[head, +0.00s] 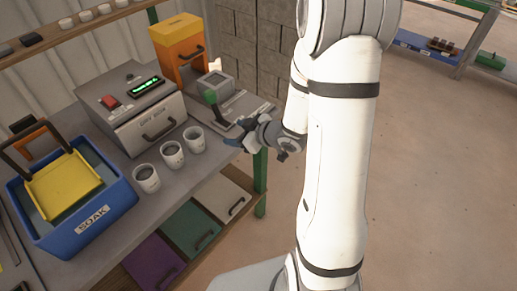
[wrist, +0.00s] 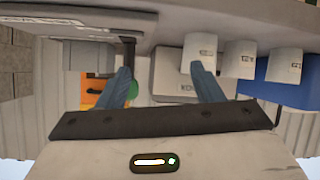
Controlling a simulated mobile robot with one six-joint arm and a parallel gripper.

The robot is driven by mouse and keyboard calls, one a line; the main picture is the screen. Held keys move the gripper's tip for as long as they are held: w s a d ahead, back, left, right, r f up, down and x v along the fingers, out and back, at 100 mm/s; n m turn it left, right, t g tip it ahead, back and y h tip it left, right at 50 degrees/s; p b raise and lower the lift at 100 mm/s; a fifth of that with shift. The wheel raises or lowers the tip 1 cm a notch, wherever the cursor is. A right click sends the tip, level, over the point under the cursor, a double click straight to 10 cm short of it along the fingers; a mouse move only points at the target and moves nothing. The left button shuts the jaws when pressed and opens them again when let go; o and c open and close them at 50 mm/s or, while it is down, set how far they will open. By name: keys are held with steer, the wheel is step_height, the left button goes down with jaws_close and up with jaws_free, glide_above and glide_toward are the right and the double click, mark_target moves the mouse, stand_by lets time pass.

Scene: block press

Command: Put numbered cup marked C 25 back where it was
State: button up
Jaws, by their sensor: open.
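Three white-grey numbered cups stand upright in a row along the bench's front edge: a near one (head: 146,178), a middle one (head: 172,155) and a far one (head: 194,139). In the wrist view they hang upside down at upper right: one (wrist: 199,50), another (wrist: 239,60) and a third (wrist: 285,67). Their marks are too small to read, so I cannot tell which is C 25. My gripper (head: 234,143) is open and empty, right of the far cup. In the wrist view its fingers (wrist: 161,68) are spread, one overlapping the nearest cup in the picture.
A grey drying box (head: 145,118) stands behind the cups. A blue soak bin (head: 95,212) with a yellow basket (head: 65,186) is at left. Floor is open at right.

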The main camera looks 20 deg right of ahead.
steer(key=s+d+r+m+g+h, duration=0.2)
steer(key=s+d+r+m+h, duration=0.4)
steer(key=d+r+h, duration=0.3)
steer(key=s+a+r+m+g, duration=0.2)
steer(key=s, duration=0.6)
steer(key=s+a+r+m+g+y, duration=0.1)
steer(key=s+a+r+g, duration=0.1)
steer(key=s, duration=0.6)
steer(key=shift+a+r+m+g, duration=0.4)
steer(key=shift+a+r, duration=0.05)
steer(key=shift+a, duration=0.35)
